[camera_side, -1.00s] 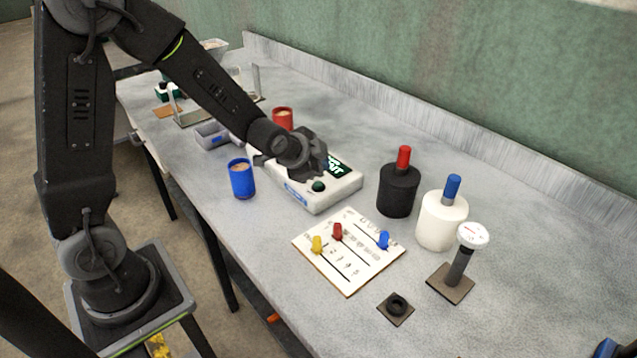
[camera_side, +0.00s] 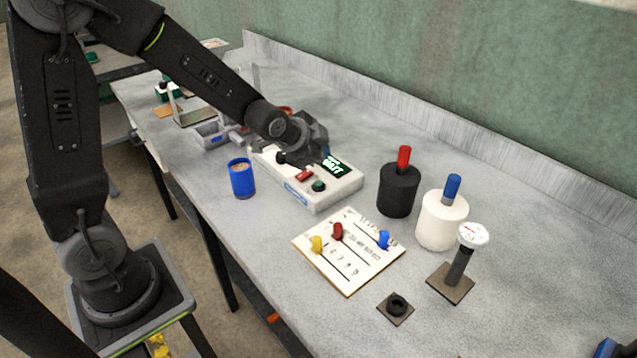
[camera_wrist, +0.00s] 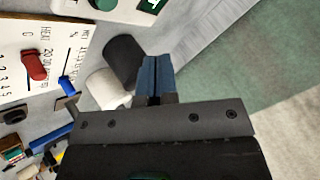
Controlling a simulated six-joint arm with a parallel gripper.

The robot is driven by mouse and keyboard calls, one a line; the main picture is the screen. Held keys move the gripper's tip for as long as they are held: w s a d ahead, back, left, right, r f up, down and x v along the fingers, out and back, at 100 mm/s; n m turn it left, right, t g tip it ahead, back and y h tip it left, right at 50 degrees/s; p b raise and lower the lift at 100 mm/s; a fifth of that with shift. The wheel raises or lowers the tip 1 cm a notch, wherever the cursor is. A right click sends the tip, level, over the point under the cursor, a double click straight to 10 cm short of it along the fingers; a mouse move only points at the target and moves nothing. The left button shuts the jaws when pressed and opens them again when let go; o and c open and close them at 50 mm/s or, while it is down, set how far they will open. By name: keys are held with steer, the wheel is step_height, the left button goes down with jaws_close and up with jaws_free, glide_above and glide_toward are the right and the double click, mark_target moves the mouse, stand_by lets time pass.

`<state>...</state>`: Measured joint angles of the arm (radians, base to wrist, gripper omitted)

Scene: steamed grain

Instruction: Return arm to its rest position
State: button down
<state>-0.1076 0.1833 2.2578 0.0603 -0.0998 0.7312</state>
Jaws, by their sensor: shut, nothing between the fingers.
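My gripper (camera_wrist: 155,78) shows in the wrist view with its two blue-grey fingers together and nothing between them. In the side view, my gripper (camera_side: 318,150) hangs over the far part of the white control box (camera_side: 335,193), partly covering it. The box has a display reading "WAIT", a red button (camera_side: 304,175) and a green button (camera_side: 319,186). Whether the gripper touches the box cannot be told. The arm reaches out over the bench, bent at the elbow.
A blue cup (camera_side: 242,180) stands left of the box. A slider board (camera_side: 349,284), a black bottle (camera_side: 398,192), a white bottle (camera_side: 440,225) and a gauge on a post (camera_side: 461,265) stand to the right. The bench's near right is mostly clear.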

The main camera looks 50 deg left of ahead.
steer(key=s+d+r+n+g, duration=0.1)
steer(key=s+r+n, duration=0.1)
steer(key=s, duration=0.5)
steer(key=s+d+r+n+g, duration=0.1)
steer(key=s+d+r+n, duration=0.1)
steer(key=s+r, duration=0.3)
steer(key=s+d+r+n+g+h, duration=0.1)
steer(key=s+r+n, duration=0.2)
steer(key=s, duration=0.8)
steer(key=shift+s+d+r+n+g, duration=0.3)
steer(key=shift+r+n, duration=0.1)
steer(key=shift+r, duration=0.15)
steer(key=shift+w, duration=0.1)
stand_by(5.1)
